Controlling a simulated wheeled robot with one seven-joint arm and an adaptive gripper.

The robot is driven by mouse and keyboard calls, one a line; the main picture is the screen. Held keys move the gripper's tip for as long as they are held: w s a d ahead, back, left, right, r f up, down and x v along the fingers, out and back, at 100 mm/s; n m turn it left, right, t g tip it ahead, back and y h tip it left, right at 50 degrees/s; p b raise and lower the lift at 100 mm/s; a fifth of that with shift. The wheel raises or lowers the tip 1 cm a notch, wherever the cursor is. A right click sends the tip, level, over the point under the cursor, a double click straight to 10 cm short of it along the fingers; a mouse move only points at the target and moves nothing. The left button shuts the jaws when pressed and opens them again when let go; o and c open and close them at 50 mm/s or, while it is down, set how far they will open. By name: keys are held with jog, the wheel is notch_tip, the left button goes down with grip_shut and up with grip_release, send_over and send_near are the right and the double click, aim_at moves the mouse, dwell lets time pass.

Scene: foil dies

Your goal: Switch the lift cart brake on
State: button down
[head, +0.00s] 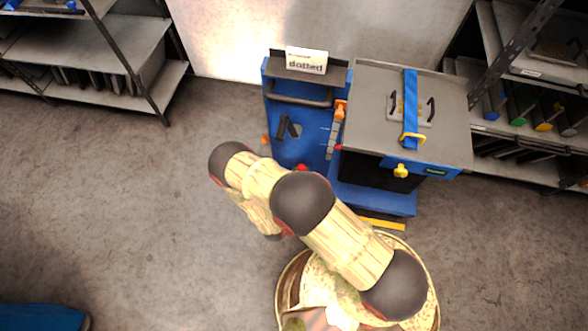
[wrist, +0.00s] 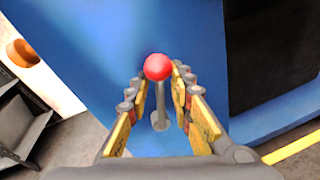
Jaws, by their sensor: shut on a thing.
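The blue lift cart (head: 290,150) stands ahead of me in the head view, with a grey-topped table and box at its right. In the wrist view, a brake lever with a red ball knob (wrist: 158,67) and a thin grey stem rises from the cart's blue face (wrist: 110,40). My gripper (wrist: 160,82) has its yellow-and-grey fingers on both sides of the lever, shut on it below the knob. In the head view my arm hides my gripper. I cannot tell from these frames whether the brake is on or off.
A white label reading "dotted" (head: 306,60) sits atop the cart. A blue strap (head: 410,105) crosses the grey top, with a yellow knob (head: 401,171) at its front. Shelves (head: 95,45) stand left and right. Open floor (head: 130,200) lies left.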

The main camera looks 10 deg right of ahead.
jog(key=shift+s+d+f+m+y, duration=0.15)
jog(key=shift+d+m, duration=0.35)
jog(key=shift+m, duration=0.05)
jog(key=shift+s+d+f+m+y, duration=0.1)
jog(key=shift+s+d+m+y, duration=0.05)
jog(key=shift+d+m, duration=0.35)
jog(key=c, duration=1.5)
grip_release()
jog(key=shift+f, duration=0.1)
jog(key=shift+c, duration=0.2)
jog(key=v, duration=1.2)
